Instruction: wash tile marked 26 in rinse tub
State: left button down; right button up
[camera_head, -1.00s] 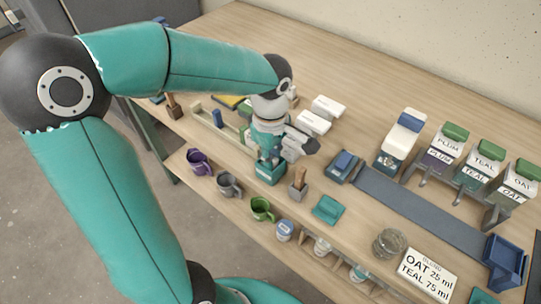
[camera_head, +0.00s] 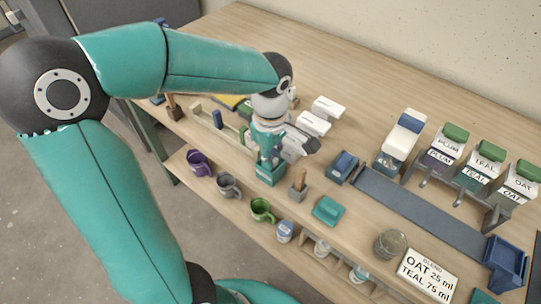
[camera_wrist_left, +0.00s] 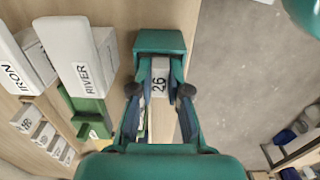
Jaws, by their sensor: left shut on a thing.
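The tile marked 26 (camera_wrist_left: 160,80) is pale grey with a black number and sits between the fingers of my left gripper (camera_wrist_left: 160,95) in the left wrist view. My left gripper is shut on it. A small teal tub (camera_wrist_left: 160,40), which I take for the rinse tub, lies just beyond the fingertips. In the head view, my left gripper (camera_head: 269,157) is right above the same teal tub (camera_head: 270,175) at the front of the table and hides the tile. I cannot tell whether the tile is inside the tub.
White-topped containers marked IRON (camera_wrist_left: 20,65) and RIVER (camera_wrist_left: 75,65) stand beside the gripper, near several small tiles (camera_wrist_left: 45,135). A wooden-handled brush (camera_head: 298,188) stands just right of the tub. PLUM, TEAL and OAT containers (camera_head: 480,165) stand right.

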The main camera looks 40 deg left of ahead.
pick_arm(q)
jog(key=shift+f, duration=0.35)
jog(key=shift+r, duration=0.35)
jog(key=shift+f+b, duration=0.35)
jog(key=shift+b, duration=0.05)
jog(key=shift+r+p, duration=0.3)
jog(key=shift+r, duration=0.05)
jog(key=shift+f+b, duration=0.4)
jog(key=shift+r, duration=0.15)
jog(key=shift+r+p, duration=2.4)
jog(key=shift+r, duration=0.55)
